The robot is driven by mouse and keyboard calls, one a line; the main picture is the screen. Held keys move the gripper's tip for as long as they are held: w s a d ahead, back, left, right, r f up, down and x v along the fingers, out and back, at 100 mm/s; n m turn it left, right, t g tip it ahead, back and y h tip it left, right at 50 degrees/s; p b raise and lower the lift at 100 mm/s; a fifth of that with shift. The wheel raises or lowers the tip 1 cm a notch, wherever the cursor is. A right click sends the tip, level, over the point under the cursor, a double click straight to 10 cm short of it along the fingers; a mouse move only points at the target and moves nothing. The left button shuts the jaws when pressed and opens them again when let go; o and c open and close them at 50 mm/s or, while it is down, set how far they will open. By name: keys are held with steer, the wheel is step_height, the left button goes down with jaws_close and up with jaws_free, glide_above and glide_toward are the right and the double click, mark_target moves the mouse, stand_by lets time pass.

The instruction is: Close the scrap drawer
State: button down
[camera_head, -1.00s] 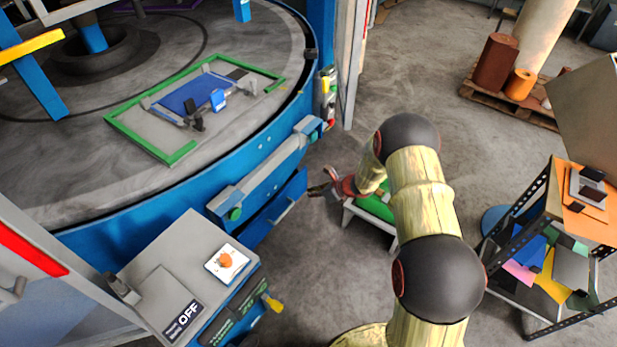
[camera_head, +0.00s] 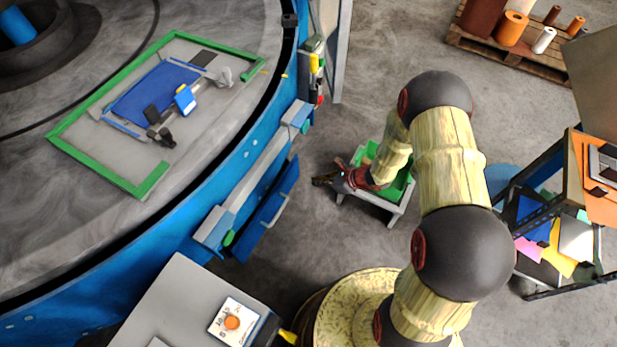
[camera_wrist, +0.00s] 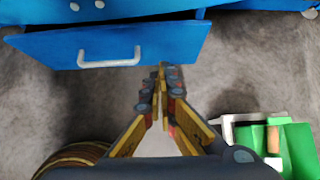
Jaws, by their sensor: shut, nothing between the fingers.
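The scrap drawer (camera_head: 262,217) is a blue drawer with a light handle, under the edge of the big blue round machine. It stands out from the machine's side, so it is open. In the wrist view, the drawer front (camera_wrist: 150,42) and its handle (camera_wrist: 109,60) lie at the upper left, beyond the fingertips. My gripper (camera_head: 318,180) is to the right of the drawer in the head view, apart from it. In the wrist view my gripper (camera_wrist: 161,72) is shut and empty, with the fingertips below and right of the handle.
A green bin on a light stand (camera_head: 396,206) is beside and below my gripper. A shelf with coloured sheets (camera_head: 560,245) is at the right. Bare floor lies between drawer and stand.

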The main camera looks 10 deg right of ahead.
steer(key=b, duration=0.3)
glide_toward(286, 180)
step_height(286, 180, down, 3)
steer(key=d, duration=0.1)
steer(key=shift+w+a+f+b, duration=0.1)
steer(key=shift+w+a+b, duration=0.35)
steer(key=shift+a, duration=0.4)
steer(key=shift+w+a+f+b, duration=0.15)
steer(key=shift+w+a+b, duration=0.1)
steer(key=shift+w+a, duration=0.45)
steer(key=shift+a, duration=0.25)
